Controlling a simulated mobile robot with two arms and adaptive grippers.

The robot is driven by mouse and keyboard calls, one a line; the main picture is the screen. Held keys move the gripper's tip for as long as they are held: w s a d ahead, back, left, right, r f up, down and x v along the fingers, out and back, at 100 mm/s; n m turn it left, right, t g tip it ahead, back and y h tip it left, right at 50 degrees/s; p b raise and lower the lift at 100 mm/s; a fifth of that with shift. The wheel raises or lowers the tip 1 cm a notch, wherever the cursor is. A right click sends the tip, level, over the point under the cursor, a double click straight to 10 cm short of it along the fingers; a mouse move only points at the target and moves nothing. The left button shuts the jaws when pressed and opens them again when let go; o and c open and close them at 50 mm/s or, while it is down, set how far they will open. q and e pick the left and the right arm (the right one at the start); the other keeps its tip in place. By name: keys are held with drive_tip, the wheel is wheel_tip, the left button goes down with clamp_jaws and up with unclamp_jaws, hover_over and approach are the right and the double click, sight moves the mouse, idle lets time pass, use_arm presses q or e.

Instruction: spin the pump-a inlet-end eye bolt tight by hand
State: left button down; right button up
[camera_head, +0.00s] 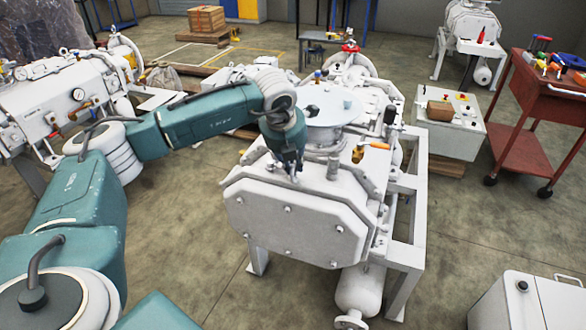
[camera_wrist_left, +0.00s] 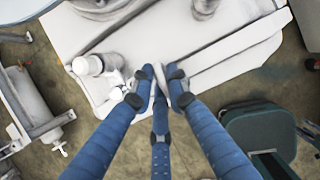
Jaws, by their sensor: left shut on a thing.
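The white pump (camera_head: 295,222) stands in the middle of the head view, with its flat bolted end plate facing me. My left gripper (camera_head: 294,177) reaches down from above to the top edge of this end. In the left wrist view, the blue fingers of the left gripper (camera_wrist_left: 161,84) come together over the pump's pale top (camera_wrist_left: 120,45). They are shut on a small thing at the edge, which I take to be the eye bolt. The fingertips hide it almost wholly, so its seating cannot be told. My right gripper is in neither view.
A round flange plate (camera_head: 322,108) rises just behind the gripper. An orange-handled tool (camera_head: 375,146) lies on the pump's right side. A white frame (camera_head: 412,235) stands to the right, and a red tool cart (camera_head: 545,110) beyond it. Floor in front is partly clear.

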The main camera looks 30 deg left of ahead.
use_arm(q)
drive_tip(key=c, duration=1.7)
unclamp_jaws()
drive_tip(key=shift+o, duration=0.2)
drive_tip(key=v, duration=1.2)
drive_tip(key=shift+s, duration=0.1)
